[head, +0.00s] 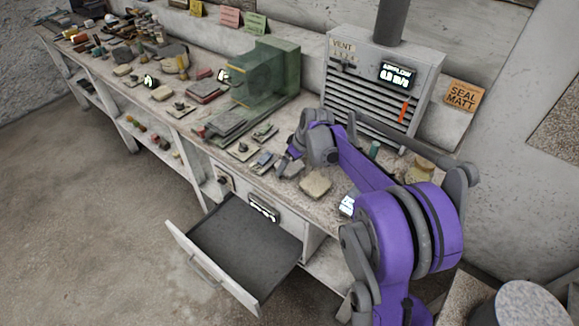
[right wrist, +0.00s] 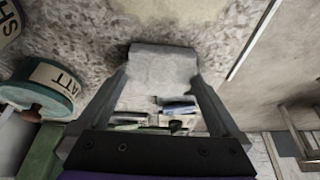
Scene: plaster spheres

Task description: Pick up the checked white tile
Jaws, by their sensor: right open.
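My right gripper (head: 287,158) hangs low over the worktop near its front edge, with its fingers open. In the right wrist view the open fingers (right wrist: 160,82) stand on either side of a pale grey, rough slab (right wrist: 163,66). I cannot tell whether they touch it. No check pattern shows clearly on it. In the head view a small grey piece (head: 291,169) lies just under the gripper, partly hidden by it. Several small tiles (head: 241,151) lie to the left, too small to tell which is checked white. My left gripper is not in view.
A beige slab (head: 315,185) lies right of the gripper. A green machine (head: 262,72) and a vent box (head: 385,80) stand behind. An open, empty-looking drawer (head: 245,245) juts out in front. Labelled jars (right wrist: 45,88) show at the wrist view's left.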

